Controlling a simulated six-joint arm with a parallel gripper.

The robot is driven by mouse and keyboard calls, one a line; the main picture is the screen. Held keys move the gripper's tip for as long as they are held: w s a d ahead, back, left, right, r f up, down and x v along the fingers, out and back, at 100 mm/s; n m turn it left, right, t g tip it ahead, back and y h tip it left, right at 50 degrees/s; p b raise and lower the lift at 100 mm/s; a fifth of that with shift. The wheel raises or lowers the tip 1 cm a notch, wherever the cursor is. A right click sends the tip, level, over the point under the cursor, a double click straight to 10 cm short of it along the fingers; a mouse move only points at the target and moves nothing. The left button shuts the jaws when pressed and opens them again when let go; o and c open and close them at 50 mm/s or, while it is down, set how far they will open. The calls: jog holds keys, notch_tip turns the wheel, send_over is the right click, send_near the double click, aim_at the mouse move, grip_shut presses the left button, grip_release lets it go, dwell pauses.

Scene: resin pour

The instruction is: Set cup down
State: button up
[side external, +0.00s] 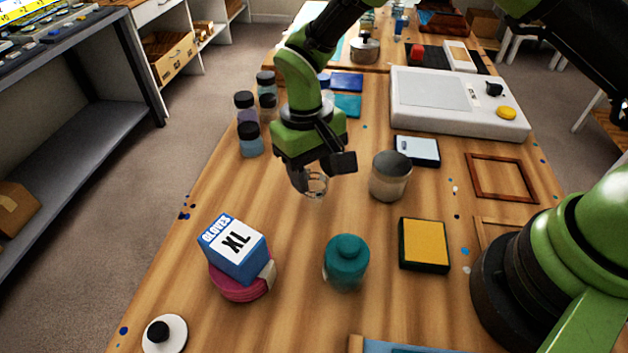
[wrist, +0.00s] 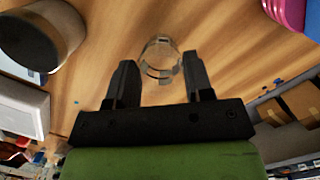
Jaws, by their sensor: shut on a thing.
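A clear glass cup (side external: 315,185) is between the fingers of my gripper (side external: 324,168), low over the wooden table. The near finger and gripper body hide part of it. In the wrist view the cup (wrist: 161,58) shows as a transparent ring at the fingertips, and my gripper (wrist: 160,82) is shut on it. I cannot tell whether the cup's base touches the table.
A grey-lidded jar (side external: 390,177) stands just right of the cup. A teal jar (side external: 346,262) and a glove box (side external: 234,248) on a pink container (side external: 243,285) stand nearer. Several small dark-capped bottles (side external: 250,140) stand left. Bare table (side external: 300,225) lies in front of the cup.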

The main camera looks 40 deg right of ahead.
jog(key=shift+f, duration=1.35)
jog(key=o, duration=0.9)
jog(key=shift+f, duration=0.15)
